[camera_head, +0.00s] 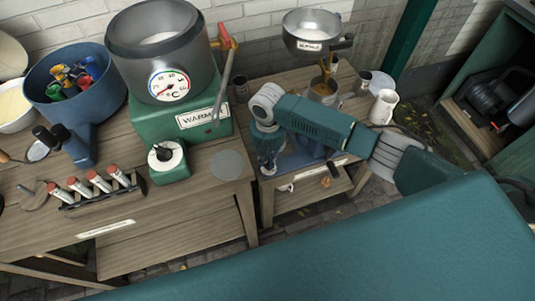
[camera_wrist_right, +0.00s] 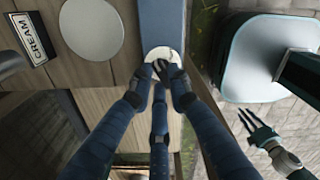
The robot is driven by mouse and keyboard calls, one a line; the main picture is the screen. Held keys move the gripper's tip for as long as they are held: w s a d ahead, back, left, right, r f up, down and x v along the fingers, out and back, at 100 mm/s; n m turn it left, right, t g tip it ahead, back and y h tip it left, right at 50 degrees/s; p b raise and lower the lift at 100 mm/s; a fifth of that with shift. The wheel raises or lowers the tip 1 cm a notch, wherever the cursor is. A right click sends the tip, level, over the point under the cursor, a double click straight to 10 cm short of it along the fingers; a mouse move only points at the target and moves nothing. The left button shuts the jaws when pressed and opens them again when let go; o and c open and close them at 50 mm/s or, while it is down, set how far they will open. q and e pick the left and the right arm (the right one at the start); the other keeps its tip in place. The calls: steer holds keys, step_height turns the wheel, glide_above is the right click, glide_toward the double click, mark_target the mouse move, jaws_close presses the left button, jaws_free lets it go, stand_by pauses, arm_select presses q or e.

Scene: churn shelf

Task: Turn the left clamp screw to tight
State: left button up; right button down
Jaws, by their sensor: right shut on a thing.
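In the right wrist view, my right gripper's (camera_wrist_right: 162,82) dark blue fingers close in on a small black knob (camera_wrist_right: 164,69) on a round white plate (camera_wrist_right: 150,53), at the end of a blue strip (camera_wrist_right: 163,22). I take the knob to be the left clamp screw; its marks are hidden. In the head view my right gripper (camera_head: 268,163) reaches down at the left end of the right bench, beside a blue flat piece (camera_head: 300,157). The fingertips are hard to make out there. My left gripper (camera_wrist_right: 262,132) shows only in the wrist view, fingers spread and empty.
On the left table (camera_head: 215,190) stand a green warmer (camera_head: 203,120) with a dial, a blue pot (camera_head: 75,103) and a rack of red-capped tubes (camera_head: 100,187). A funnel bowl (camera_head: 312,30) and a white cup (camera_head: 384,105) are near my right arm.

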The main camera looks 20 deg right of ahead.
mark_target(268, 162)
steer(key=m+p, duration=0.2)
steer(key=m, duration=0.1)
steer(key=shift+r+p, duration=0.2)
steer(key=shift+p, duration=0.1)
steer(key=shift+w+d+f+m+p, duration=0.1)
steer(key=shift+m+p, duration=0.55)
steer(key=shift+m, duration=0.45)
steer(key=c, duration=1.6)
jaws_free()
steer(key=shift+c, duration=0.2)
steer(key=shift+r, duration=0.2)
step_height(268, 162, up, 12)
steer(key=shift+f, duration=0.25)
